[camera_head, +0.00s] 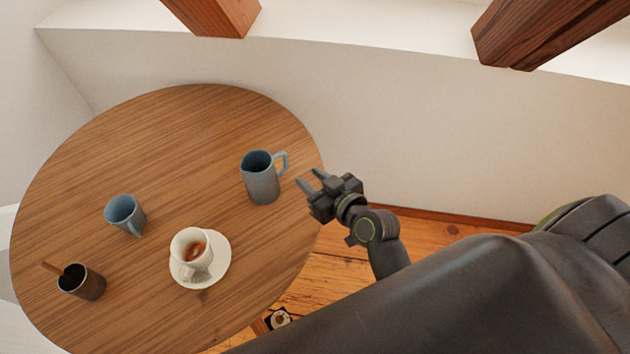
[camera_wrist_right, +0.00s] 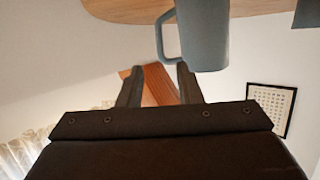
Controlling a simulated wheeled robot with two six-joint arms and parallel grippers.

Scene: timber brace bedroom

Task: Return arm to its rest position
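My right gripper (camera_head: 310,184) is at the right edge of the round table, just right of the blue-grey pitcher, with its fingers apart and nothing between them. In the right wrist view its two fingers (camera_wrist_right: 160,85) are also apart and empty. The pitcher (camera_head: 263,182) stands upright on the table, its handle toward the gripper's side; in the wrist view the pitcher (camera_wrist_right: 203,35) shows close beyond the fingers. I cannot tell whether they touch. My left gripper does not show in either view.
The round wooden table (camera_head: 190,130) also holds a blue mug (camera_head: 124,213), a white cup (camera_head: 191,253) of tea on a saucer (camera_head: 221,262), and a dark cup (camera_head: 84,284) with a stick in it. Timber braces (camera_head: 545,30) stand at the back. Wooden floor shows right of the table.

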